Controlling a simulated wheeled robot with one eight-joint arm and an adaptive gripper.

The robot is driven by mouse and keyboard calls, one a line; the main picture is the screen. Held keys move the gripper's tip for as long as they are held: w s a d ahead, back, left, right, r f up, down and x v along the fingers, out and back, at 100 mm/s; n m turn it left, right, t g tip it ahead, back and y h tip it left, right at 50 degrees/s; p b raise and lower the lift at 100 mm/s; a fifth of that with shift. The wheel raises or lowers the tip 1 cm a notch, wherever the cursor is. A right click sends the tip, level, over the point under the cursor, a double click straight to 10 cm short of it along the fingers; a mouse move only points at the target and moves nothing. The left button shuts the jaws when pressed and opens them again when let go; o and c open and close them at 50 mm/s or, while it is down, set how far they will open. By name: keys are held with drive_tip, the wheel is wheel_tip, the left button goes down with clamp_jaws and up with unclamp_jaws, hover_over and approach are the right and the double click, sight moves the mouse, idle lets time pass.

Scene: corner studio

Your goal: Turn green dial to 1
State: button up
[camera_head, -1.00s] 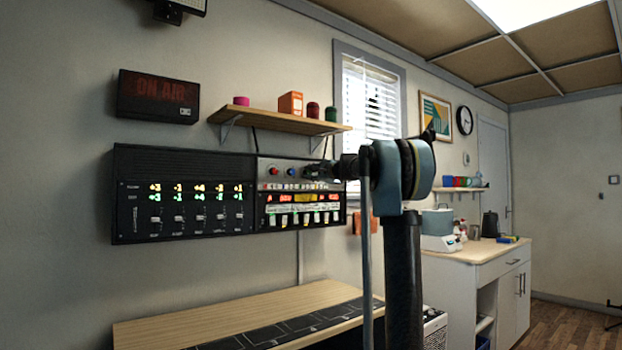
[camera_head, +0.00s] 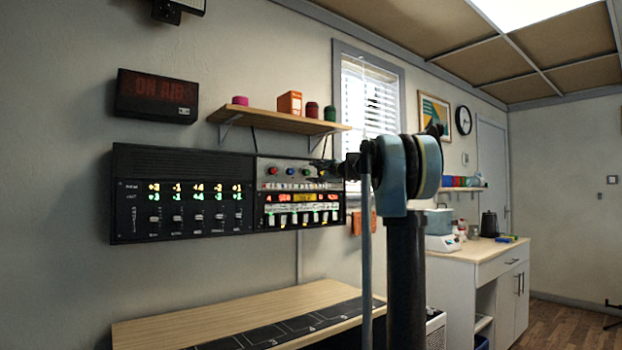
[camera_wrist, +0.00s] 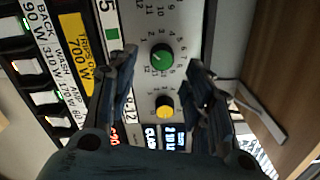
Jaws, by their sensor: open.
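The green dial (camera_wrist: 161,57) shows in the wrist view as a round knob on a dark base with a ring of printed numbers. The number its pointer is at is too small to tell. A yellow dial (camera_wrist: 164,107) sits below it in that view. My gripper (camera_wrist: 160,67) is open, with one finger on each side of the green dial. I cannot tell whether either finger touches it. In the head view, the green dial (camera_head: 304,172) is small on the upper row of the right-hand panel, and my gripper (camera_head: 328,168) is just right of it, partly hiding that row.
The wall panel (camera_head: 185,210) has small lit readouts and sliders. Below the dials are lit labels and switches (camera_head: 300,217). A wooden shelf (camera_head: 270,119) with several small items is just above. A desk (camera_head: 240,305) stands below, with open air between.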

drive_tip(key=v, duration=0.8)
drive_tip(key=s+a+f+n+g+h, duration=0.1)
drive_tip(key=s+a+f+n+g, duration=0.15)
drive_tip(key=s+f, duration=0.65)
drive_tip(key=s+a+f+n+g, duration=0.1)
drive_tip(key=s+f+n+g, duration=0.25)
drive_tip(key=s+f, duration=0.6)
drive_tip(key=s+a+f+n+g+h, duration=0.15)
drive_tip(key=s+f+n, duration=0.25)
drive_tip(key=s+f, duration=0.45)
drive_tip(key=s+d+f+n+g+h, duration=0.1)
drive_tip(key=s+d+f+h, duration=0.1)
drive_tip(key=s+f, duration=0.6)
drive_tip(key=s+d+f+n+g+h, duration=0.2)
drive_tip(key=s+d+f, duration=0.3)
drive_tip(key=s+f, duration=0.4)
drive_tip(key=s+d+f+n+g+h, duration=0.1)
drive_tip(key=s+d+f+g+h, duration=0.1)
drive_tip(key=s+f, duration=0.7)
wheel_tip(320, 180, down, 6)
drive_tip(key=shift+d+r+n+h, duration=0.15)
drive_tip(key=shift+d+n+h, duration=0.25)
drive_tip(key=shift+d+h, duration=0.6)
drive_tip(key=shift+d+y, duration=0.2)
drive_tip(key=shift+y, duration=0.05)
